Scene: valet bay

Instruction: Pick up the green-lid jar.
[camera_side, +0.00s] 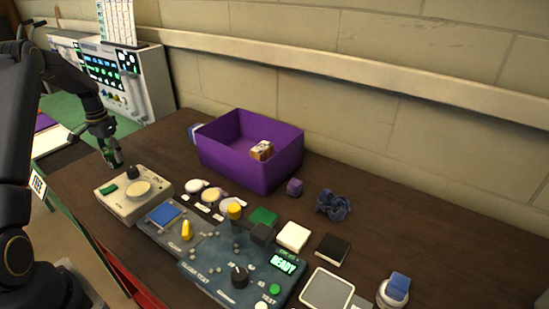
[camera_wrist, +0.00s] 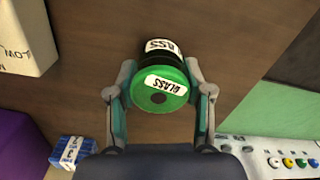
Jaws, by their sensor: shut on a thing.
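The green-lid jar (camera_wrist: 160,85) is between my gripper's fingers (camera_wrist: 160,98) in the wrist view. Its lid faces the camera and carries a white label reading GLASS; a second GLASS label is on its dark side. My gripper is shut on it, with one finger on each side. In the side view my gripper (camera_side: 111,150) is low at the left end of the dark wooden table, behind the cream device. The jar is small and mostly hidden there, so I cannot tell whether it touches the table.
The cream device (camera_side: 135,197) stands close in front of my gripper. A blue-and-white box (camera_wrist: 70,152) lies beside the bin. Several panels and blocks crowd the front. A white control cabinet (camera_side: 140,85) stands behind.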

